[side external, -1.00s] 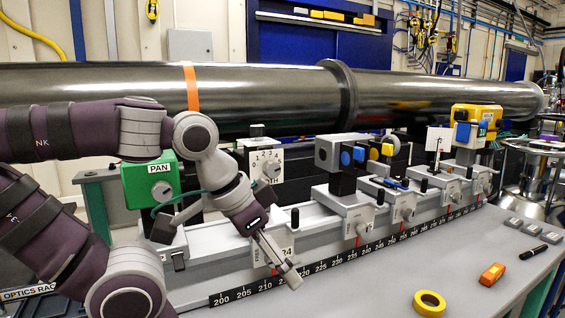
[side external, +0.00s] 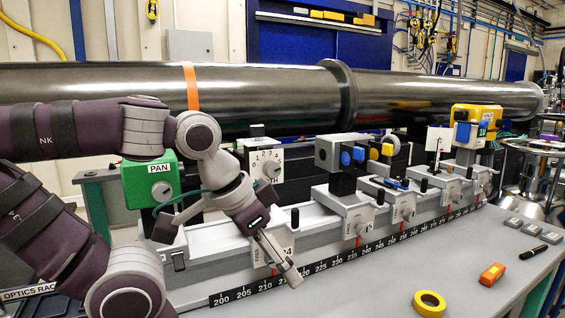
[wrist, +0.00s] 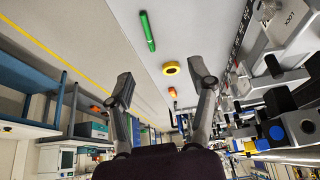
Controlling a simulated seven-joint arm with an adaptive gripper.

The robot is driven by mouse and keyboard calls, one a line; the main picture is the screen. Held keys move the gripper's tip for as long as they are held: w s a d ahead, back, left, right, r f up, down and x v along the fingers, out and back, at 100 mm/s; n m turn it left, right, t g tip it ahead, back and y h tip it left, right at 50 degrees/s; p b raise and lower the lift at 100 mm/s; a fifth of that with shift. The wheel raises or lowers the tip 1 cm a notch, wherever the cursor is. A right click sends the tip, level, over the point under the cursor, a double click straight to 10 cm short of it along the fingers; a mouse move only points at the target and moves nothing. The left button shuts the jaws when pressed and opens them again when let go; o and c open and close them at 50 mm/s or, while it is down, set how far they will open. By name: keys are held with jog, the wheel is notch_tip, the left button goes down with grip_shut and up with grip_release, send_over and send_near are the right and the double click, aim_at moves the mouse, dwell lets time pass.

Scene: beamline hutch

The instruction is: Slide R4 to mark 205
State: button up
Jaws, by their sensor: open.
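The carriage R4 (side external: 258,248) is a pale grey block on the rail at the left end of the scale, with its label partly hidden by my gripper. Its red pointer shows low on its front, near 210 to 215; the exact reading is hidden. Mark 205 (side external: 243,293) is on the black scale strip (side external: 333,263), left of R4. My gripper (side external: 292,274) is in front of R4, pointing down to the right; I cannot tell whether it touches. In the wrist view my gripper (wrist: 163,86) is open, with nothing between its fingers.
Other carriages (side external: 356,212) stand farther right on the rail. A green PAN box (side external: 150,181) is behind my arm on the left. Yellow tape (side external: 429,303), an orange tool (side external: 492,274) and a black marker (side external: 533,252) lie on the bench. The bench front is mostly clear.

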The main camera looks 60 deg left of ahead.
jog(key=w+a+f+n+g+y, duration=0.1)
jog(key=f+n, duration=0.1)
jog(key=w+a+f+n+g+y, duration=0.1)
jog(key=f+n+g, duration=0.1)
jog(key=n, duration=0.1)
jog(key=w+a+f+n+g+y, duration=0.1)
jog(key=f+n, duration=0.1)
jog(key=shift+w+a+f+g, duration=0.15)
jog(key=shift+a+f+g, duration=0.15)
jog(key=shift+g, duration=0.1)
jog(key=shift+c, duration=0.6)
jog(key=n+t+y, duration=0.3)
jog(key=n+y, duration=0.6)
jog(key=y, duration=0.6)
send_near(297, 217)
jog(key=a, duration=0.1)
jog(key=x, duration=1)
jog(key=shift+d, duration=0.1)
grip_shut()
